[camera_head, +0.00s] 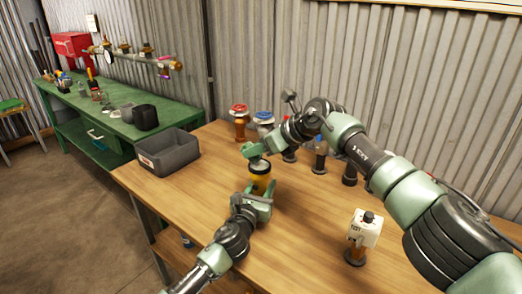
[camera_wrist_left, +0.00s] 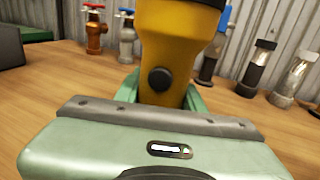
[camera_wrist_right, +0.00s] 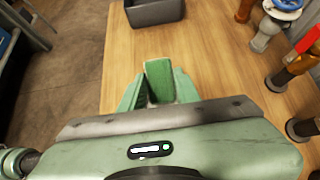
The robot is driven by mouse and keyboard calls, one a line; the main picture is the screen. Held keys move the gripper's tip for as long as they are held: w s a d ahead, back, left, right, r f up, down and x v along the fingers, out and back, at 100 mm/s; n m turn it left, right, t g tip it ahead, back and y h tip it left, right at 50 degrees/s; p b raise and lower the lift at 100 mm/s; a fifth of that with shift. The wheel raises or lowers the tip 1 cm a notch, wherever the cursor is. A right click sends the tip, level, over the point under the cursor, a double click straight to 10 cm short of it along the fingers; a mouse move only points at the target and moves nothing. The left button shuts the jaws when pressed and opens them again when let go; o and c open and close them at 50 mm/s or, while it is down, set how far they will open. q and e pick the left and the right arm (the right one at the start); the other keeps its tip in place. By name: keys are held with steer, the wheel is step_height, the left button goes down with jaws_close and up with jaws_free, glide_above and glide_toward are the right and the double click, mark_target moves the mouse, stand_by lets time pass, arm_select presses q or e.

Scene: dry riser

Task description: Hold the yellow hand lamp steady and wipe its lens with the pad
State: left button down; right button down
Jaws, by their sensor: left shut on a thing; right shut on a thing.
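The yellow hand lamp (camera_head: 260,184) stands upright above the near part of the wooden table, its dark-rimmed lens end up. In the left wrist view its yellow body (camera_wrist_left: 172,45) with a black button fills the jaws. My left gripper (camera_head: 260,203) is shut on the lamp's lower body. My right gripper (camera_head: 254,152) is just above the lamp's top, slightly to the left. It is shut on a small green pad, which shows between its fingers in the right wrist view (camera_wrist_right: 158,80). I cannot tell whether the pad touches the lens.
A grey open bin (camera_head: 168,152) stands at the table's left edge. Red- and blue-topped valves (camera_head: 240,122) and other fittings line the back by the corrugated wall. A white test unit (camera_head: 364,228) stands at the right. Front table space is clear.

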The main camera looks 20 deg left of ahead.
steer(key=shift+s+d, duration=0.2)
steer(key=shift+d, duration=0.35)
steer(key=shift+s+d, duration=0.2)
steer(key=shift+d, duration=0.35)
steer(key=shift+a, duration=0.15)
steer(key=shift+w+a+f, duration=0.1)
steer(key=shift+w+a, duration=0.15)
steer(key=shift+a, duration=0.3)
steer(key=shift+w+a+f, duration=0.1)
steer(key=shift+w+a, duration=0.15)
steer(key=shift+a, duration=0.3)
steer(key=shift+s+d+r, duration=0.1)
steer(key=shift+s+d, duration=0.15)
steer(key=shift+d, duration=0.4)
steer(key=shift+s+d, duration=0.25)
steer(key=shift+d, duration=0.4)
steer(key=shift+w+a, duration=0.25)
steer(key=shift+a, duration=0.4)
steer(key=shift+w+a, duration=0.2)
steer(key=shift+a, duration=0.4)
steer(key=shift+s+d, duration=0.25)
steer(key=shift+d, duration=0.35)
steer(key=shift+s+d, duration=0.2)
steer(key=shift+d, duration=0.4)
steer(key=shift+r, duration=0.15)
